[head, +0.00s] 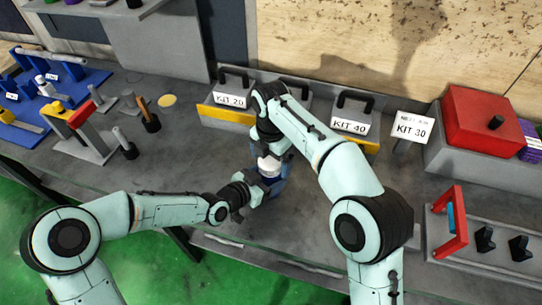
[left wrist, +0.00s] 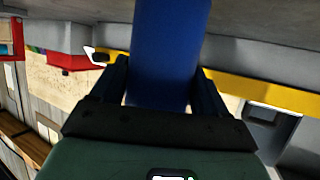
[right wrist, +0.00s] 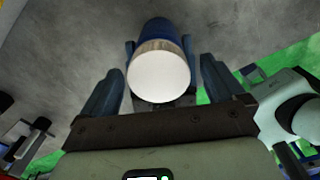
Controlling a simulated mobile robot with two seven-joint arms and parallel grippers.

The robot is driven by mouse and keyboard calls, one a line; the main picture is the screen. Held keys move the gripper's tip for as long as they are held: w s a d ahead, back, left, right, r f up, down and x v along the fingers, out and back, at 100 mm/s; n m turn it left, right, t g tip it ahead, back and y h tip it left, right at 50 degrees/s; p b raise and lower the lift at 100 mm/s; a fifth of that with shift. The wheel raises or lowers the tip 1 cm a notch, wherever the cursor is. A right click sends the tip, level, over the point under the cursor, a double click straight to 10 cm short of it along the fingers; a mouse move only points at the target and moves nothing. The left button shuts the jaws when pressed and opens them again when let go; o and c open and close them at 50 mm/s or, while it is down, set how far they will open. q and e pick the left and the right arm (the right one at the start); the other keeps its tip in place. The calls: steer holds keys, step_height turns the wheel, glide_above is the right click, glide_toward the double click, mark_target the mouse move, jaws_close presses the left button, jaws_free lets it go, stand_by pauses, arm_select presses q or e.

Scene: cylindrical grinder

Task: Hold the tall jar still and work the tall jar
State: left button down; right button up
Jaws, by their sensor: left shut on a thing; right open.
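The tall jar (head: 277,184) is blue with a white lid and stands near the front edge of the grey bench. My left gripper (head: 258,188) is shut on its blue body from the left; in the left wrist view the jar (left wrist: 168,50) fills the space between the fingers. My right gripper (right wrist: 162,88) is open above the jar. In the right wrist view the round white lid (right wrist: 158,76) lies between its spread fingers, with a gap on each side. In the head view my right arm partly hides this gripper and the lid.
Grey boxes labelled KIT 20 (head: 231,101) and KIT 40 (head: 350,126) stand behind the jar. A red box (head: 490,120) sits at the right, above a grey fixture with a red frame (head: 447,222). A blue tool rack (head: 62,95) is at the left.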

steer(key=c, duration=1.1)
steer(key=m, duration=1)
steer(key=o, duration=1.2)
steer(key=shift+r, duration=2.25)
steer(key=shift+c, duration=0.5)
